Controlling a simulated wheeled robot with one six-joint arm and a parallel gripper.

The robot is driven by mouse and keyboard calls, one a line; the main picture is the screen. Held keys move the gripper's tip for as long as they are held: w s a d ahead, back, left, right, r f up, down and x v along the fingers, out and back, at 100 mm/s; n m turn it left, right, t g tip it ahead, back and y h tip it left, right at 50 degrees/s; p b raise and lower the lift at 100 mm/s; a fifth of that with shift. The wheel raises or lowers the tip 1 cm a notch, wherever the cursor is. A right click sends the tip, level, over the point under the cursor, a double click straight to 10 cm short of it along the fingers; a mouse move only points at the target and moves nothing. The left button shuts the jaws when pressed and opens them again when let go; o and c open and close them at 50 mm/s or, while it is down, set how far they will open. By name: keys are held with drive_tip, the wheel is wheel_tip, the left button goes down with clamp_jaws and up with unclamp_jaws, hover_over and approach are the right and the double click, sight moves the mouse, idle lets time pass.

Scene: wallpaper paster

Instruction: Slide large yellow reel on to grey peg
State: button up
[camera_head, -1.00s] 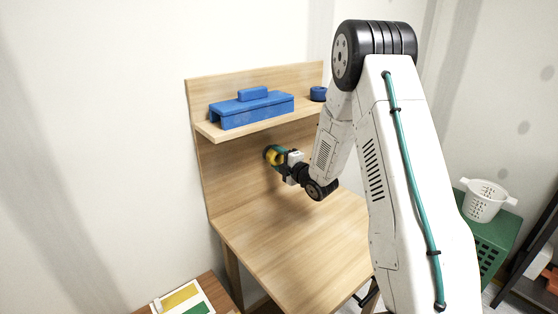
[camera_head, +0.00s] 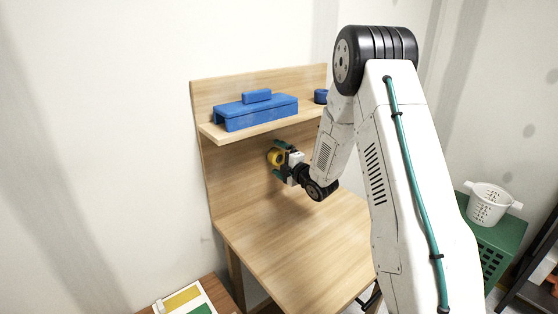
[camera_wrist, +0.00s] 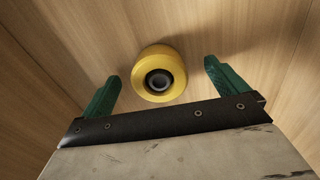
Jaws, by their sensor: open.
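The large yellow reel (camera_wrist: 153,78) is upright against the wooden back panel in the wrist view, its round face toward me. A dark grey round end (camera_wrist: 159,81) shows in its centre hole, which looks like the peg. My gripper (camera_wrist: 160,78) is open, with one green finger on each side of the reel and a visible gap on both sides. In the head view the yellow reel (camera_head: 275,158) is at the back panel below the shelf, partly covered by my gripper (camera_head: 280,158).
A shelf (camera_head: 213,132) above holds a blue box-like object (camera_head: 258,112) and a small blue ring (camera_head: 320,96). The tabletop (camera_head: 290,245) below is clear. A green crate (camera_head: 497,240) with a white basket (camera_head: 490,204) stands at the right.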

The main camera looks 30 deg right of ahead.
drive_tip(key=shift+s, duration=0.15)
drive_tip(key=s+d, duration=0.1)
drive_tip(key=s, duration=0.5)
drive_tip(key=shift+s+d, duration=0.15)
drive_tip(key=shift+s, duration=0.15)
idle(0.5)
idle(0.4)
